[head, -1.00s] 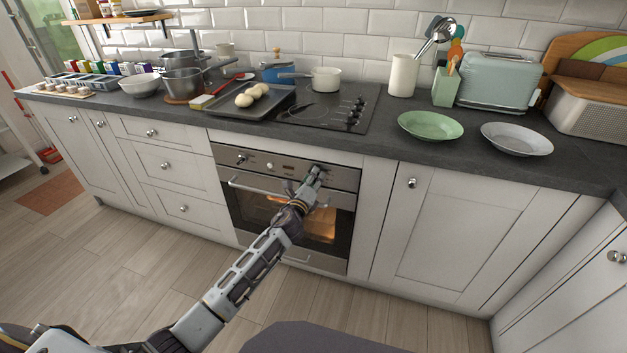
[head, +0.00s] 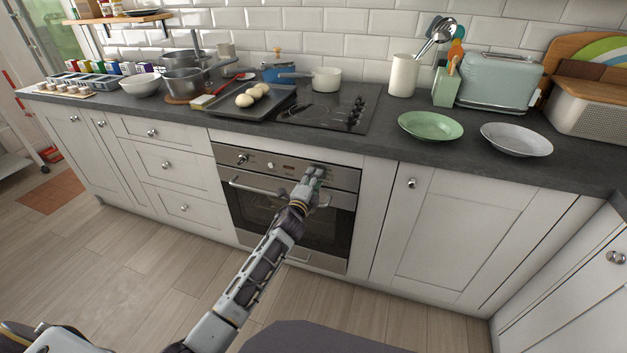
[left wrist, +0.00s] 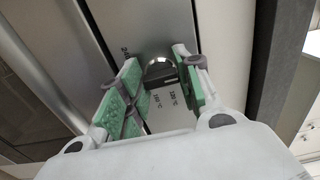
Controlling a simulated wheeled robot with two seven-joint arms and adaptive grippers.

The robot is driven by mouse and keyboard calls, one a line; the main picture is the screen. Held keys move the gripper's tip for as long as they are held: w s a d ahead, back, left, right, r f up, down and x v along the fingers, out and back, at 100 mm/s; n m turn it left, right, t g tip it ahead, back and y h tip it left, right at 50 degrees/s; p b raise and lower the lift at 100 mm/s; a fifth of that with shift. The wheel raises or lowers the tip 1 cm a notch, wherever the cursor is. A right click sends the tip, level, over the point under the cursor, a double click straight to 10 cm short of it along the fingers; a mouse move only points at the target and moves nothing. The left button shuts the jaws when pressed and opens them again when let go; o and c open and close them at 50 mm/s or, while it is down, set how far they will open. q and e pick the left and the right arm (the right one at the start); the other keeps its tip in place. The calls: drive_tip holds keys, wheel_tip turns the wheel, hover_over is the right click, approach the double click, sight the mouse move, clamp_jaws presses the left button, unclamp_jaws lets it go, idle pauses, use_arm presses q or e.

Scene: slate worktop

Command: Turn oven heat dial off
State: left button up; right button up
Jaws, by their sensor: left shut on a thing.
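The oven (head: 262,204) is built into the white cabinets below the worktop, its door shut and its window dark. My left gripper (head: 316,172) is at the right end of the oven's control panel, covering the heat dial in the head view. The dial's exact pointer setting is hard to read. My right gripper is not in view.
Another oven knob (head: 243,158) is at the panel's left. The door handle (head: 250,188) runs just below the panel. Above are the hob (head: 300,113), a baking tray (head: 225,108) with buns, a green plate (head: 430,125) and a toaster (head: 497,82). The floor in front is clear.

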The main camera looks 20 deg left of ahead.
use_arm(q)
drive_tip(key=shift+f, duration=0.1)
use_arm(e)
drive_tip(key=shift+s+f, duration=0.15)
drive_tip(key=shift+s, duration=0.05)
use_arm(q)
drive_tip(key=o, duration=1)
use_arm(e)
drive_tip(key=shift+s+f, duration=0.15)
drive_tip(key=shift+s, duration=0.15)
use_arm(q)
drive_tip(key=shift+s+a, duration=0.15)
drive_tip(key=shift+s, duration=2.85)
drive_tip(key=shift+s+a, duration=0.1)
drive_tip(key=shift+s, duration=2.9)
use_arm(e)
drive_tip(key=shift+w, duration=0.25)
